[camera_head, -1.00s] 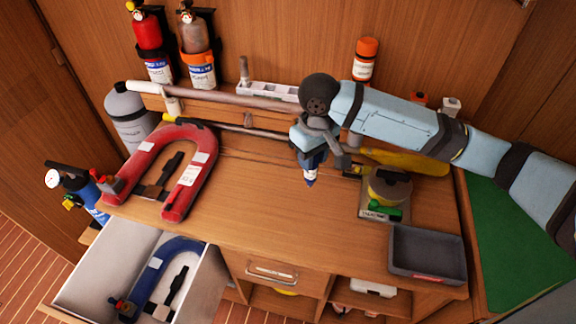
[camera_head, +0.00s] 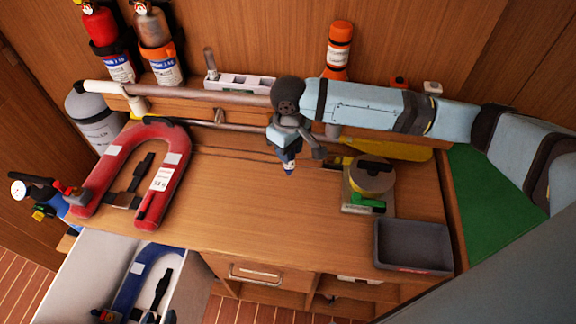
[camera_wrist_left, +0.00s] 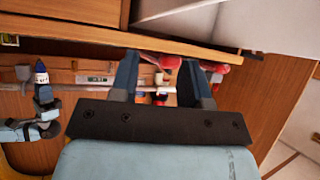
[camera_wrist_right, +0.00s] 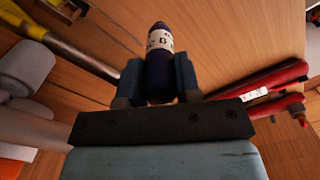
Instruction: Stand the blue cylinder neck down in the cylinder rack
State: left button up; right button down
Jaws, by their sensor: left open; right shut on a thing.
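The blue cylinder (camera_head: 289,166) is small and dark blue with a white label. My right gripper (camera_head: 287,150) is shut on it and holds it over the rear of the worktop, its tip downward. In the right wrist view the labelled cylinder (camera_wrist_right: 160,55) sits between both fingers (camera_wrist_right: 158,85). The white cylinder rack (camera_head: 245,82), with a row of openings, stands on the back ledge, left of and behind the right gripper. A grey-pink post (camera_head: 209,62) stands at its left end. My left gripper (camera_wrist_left: 163,85) is open and empty; the head view does not show it.
A red horseshoe vest (camera_head: 162,180) lies on the worktop's left; a blue one (camera_head: 128,292) lies in the open drawer. A pipe (camera_head: 180,95) runs before the rack. The worktop's middle is clear.

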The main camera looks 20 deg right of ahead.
aim_at(289, 168)
jog(key=shift+f, duration=3.7)
jog(key=c, duration=0.8)
grip_release()
jog(key=shift+f, duration=0.15)
